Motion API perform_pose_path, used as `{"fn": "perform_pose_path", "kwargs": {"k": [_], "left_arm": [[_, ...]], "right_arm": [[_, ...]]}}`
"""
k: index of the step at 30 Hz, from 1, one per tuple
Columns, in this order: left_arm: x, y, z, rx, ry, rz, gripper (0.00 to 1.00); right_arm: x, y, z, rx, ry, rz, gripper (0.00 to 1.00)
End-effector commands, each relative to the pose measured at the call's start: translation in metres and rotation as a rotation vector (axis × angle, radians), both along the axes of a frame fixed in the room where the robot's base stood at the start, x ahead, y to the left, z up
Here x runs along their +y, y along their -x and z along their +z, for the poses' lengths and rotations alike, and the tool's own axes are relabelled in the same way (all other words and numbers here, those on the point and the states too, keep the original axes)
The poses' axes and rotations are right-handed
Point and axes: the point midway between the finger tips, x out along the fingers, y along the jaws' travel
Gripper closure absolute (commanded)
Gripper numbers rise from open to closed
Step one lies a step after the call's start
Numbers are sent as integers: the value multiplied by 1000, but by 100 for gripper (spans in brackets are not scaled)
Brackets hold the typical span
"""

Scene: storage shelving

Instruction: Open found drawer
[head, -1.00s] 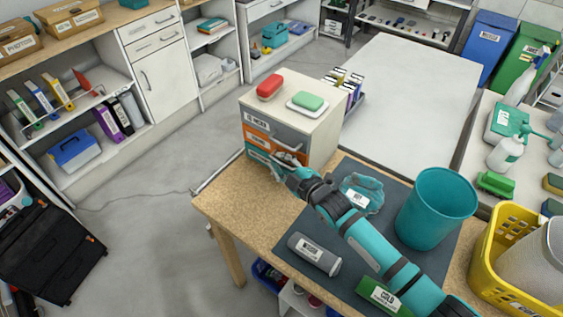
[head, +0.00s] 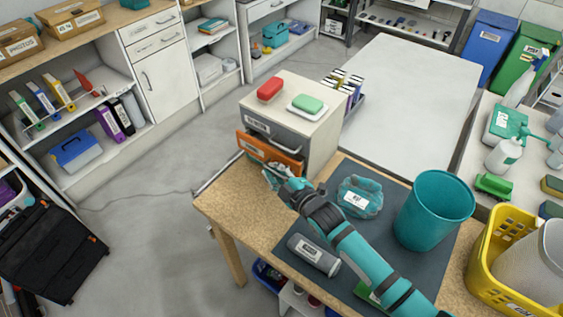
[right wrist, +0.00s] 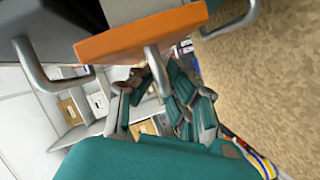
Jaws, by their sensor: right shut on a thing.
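A small desktop drawer cabinet (head: 325,135) stands at the left back of the wooden table. Its orange drawer (head: 262,150) sticks out, with its orange front ahead of the cabinet's face. My right gripper (head: 272,172) is at the front of this drawer. In the right wrist view, my right gripper (right wrist: 157,88) has its fingers around the metal handle (right wrist: 155,62) of the orange drawer front (right wrist: 140,33) and is shut on it. The grey drawer above shows behind the orange front. The lower drawer is mostly hidden by the orange one and my gripper. My left gripper is not in view.
A red soap-like item (head: 270,89) and a green one on a white dish (head: 307,107) sit on the cabinet.

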Motion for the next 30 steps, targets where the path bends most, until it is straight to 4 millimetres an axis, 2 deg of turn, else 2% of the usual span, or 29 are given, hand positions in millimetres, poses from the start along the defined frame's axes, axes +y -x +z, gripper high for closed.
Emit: {"fn": "perform_pose_path", "kwargs": {"k": [1,3,6,10,14,23,24,25,30], "left_arm": [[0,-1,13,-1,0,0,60],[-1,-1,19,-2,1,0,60],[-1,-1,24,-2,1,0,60],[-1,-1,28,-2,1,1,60],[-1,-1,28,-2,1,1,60],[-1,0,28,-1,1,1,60],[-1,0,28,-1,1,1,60],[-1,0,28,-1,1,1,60],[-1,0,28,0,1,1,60]], "right_arm": [[12,17,2,15,-4,3,100],[24,34,1,14,-5,2,100],[40,56,-1,14,-2,1,100],[53,75,-1,11,-1,-1,100],[59,83,-2,9,3,-2,100],[59,83,-2,7,4,-2,100],[59,83,-2,7,4,-2,86],[59,83,-2,7,4,-2,82],[59,83,-2,6,3,-1,82]]}}
